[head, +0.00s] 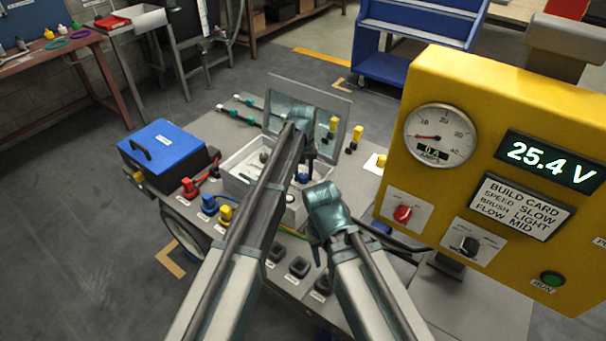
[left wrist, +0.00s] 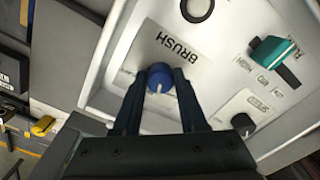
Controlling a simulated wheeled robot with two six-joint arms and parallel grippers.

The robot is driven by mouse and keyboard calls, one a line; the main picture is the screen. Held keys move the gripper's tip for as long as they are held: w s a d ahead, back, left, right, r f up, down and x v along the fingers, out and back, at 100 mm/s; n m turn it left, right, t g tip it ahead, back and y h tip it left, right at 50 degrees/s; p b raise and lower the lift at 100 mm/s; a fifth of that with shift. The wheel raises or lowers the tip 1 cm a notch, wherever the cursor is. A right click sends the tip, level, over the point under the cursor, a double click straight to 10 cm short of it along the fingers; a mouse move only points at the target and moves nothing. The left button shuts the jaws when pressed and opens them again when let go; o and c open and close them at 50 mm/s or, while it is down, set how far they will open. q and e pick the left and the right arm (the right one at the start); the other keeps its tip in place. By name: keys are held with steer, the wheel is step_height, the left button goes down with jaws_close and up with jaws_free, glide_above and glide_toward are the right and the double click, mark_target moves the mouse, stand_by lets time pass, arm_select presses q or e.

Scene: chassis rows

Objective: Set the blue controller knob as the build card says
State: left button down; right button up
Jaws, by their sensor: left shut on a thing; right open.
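The blue knob (left wrist: 158,80) sits on a light panel beside a label reading BRUSH, which appears upside down in the left wrist view. Its pale pointer mark faces the bottom of that view. My left gripper (left wrist: 161,84) is shut on the knob, one finger on each side. In the head view my left gripper (head: 307,160) reaches down into the pale controller box. The build card (head: 521,207) on the yellow panel reads SPEED SLOW, BRUSH LIGHT, FLOW MID. My right gripper (head: 322,225) is open, lower and nearer; its fingertips are mostly hidden.
A teal slider (left wrist: 273,50) and a black knob (left wrist: 243,123) are close to the blue knob. A blue case (head: 160,150) and red, blue and yellow connectors stand to the left on the chassis. The yellow panel (head: 465,85) rises close on the right.

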mark_target(304, 176)
arm_select(q)
steer(key=n, duration=0.5)
steer(key=shift+d+n, duration=0.1)
steer(key=shift+n, duration=0.2)
stand_by(0.5)
steer(key=shift+c, duration=2.2)
jaws_free()
steer(key=shift+r, duration=0.15)
arm_select(e)
steer(key=shift+r, duration=0.15)
arm_select(q)
step_height(304, 176, up, 14)
steer(key=p, duration=1.3)
steer(key=shift+f+p, duration=0.2)
steer(key=shift+p, duration=0.2)
arm_select(e)
step_height(304, 176, up, 14)
steer(key=shift+f, duration=0.2)
steer(key=shift+f, duration=0.1)
